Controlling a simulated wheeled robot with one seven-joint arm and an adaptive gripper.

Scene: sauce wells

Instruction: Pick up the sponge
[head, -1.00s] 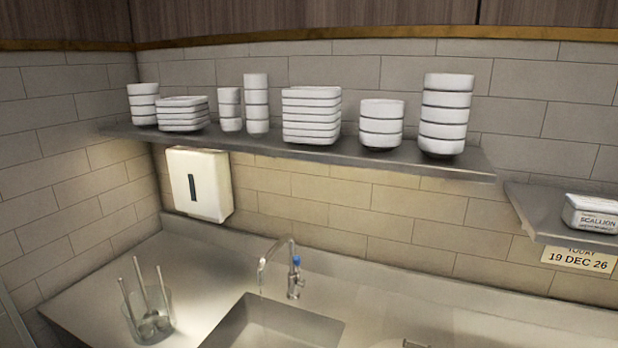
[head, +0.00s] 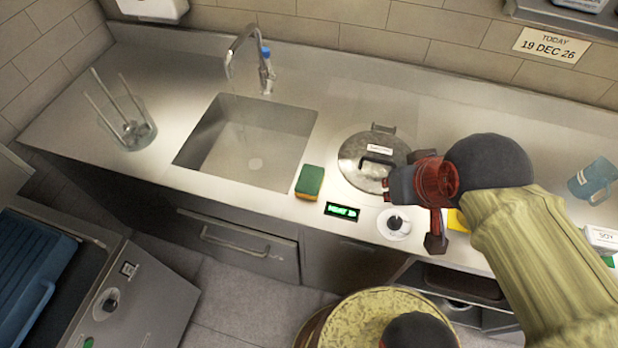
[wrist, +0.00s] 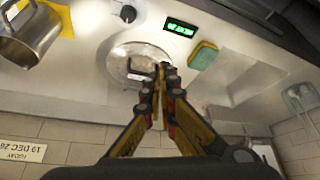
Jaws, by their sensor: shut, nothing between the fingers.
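The sponge (head: 309,181) is green on top with a yellow-orange side. It lies flat on the steel counter, between the sink and the round lidded well, and is fully visible. It also shows in the wrist view (wrist: 203,56), right of the green display. My gripper (head: 435,242) is near the counter's front, right of the white dial and well to the right of the sponge. In the wrist view my gripper's fingers (wrist: 163,72) are together and empty, in front of the lidded well and apart from the sponge.
The lidded well (head: 352,170) is beside the sponge, with a lit green display (head: 342,211) and white dial (head: 394,224) in front. The sink (head: 245,143) and faucet (head: 262,72) are left. A glass of utensils (head: 130,132) stands far left. A blue jug (head: 592,181) stands right.

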